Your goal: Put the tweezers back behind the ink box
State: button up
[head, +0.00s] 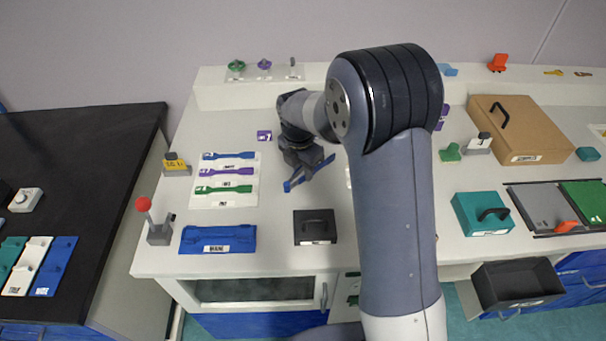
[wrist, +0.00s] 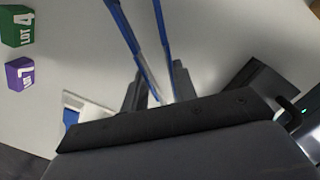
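My gripper (head: 304,160) is over the counter, left of the upright arm link. It is shut on the blue tweezers (head: 312,174), which are tilted. In the wrist view the tweezers' two blue arms (wrist: 127,32) stick out from between my dark fingers (wrist: 156,88). A dark box with a handle (head: 316,228) sits near the counter's front edge, below the gripper in the head view; a dark box also shows at the right of the wrist view (wrist: 256,88). The labels are too small to read, so I cannot tell which box is the ink box.
A white tray with blue, purple and green specimens (head: 226,199) and a blue case (head: 218,239) are on the left. A purple lot block (head: 264,137) stands behind. A teal box (head: 482,214) and a brown box (head: 530,145) are on the right.

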notch_tip(320, 180, down, 2)
jog(key=shift+f, duration=0.25)
jog(key=o, duration=0.6)
jog(key=shift+c, duration=0.2)
notch_tip(320, 180, up, 12)
jog(key=shift+s+a, duration=0.4)
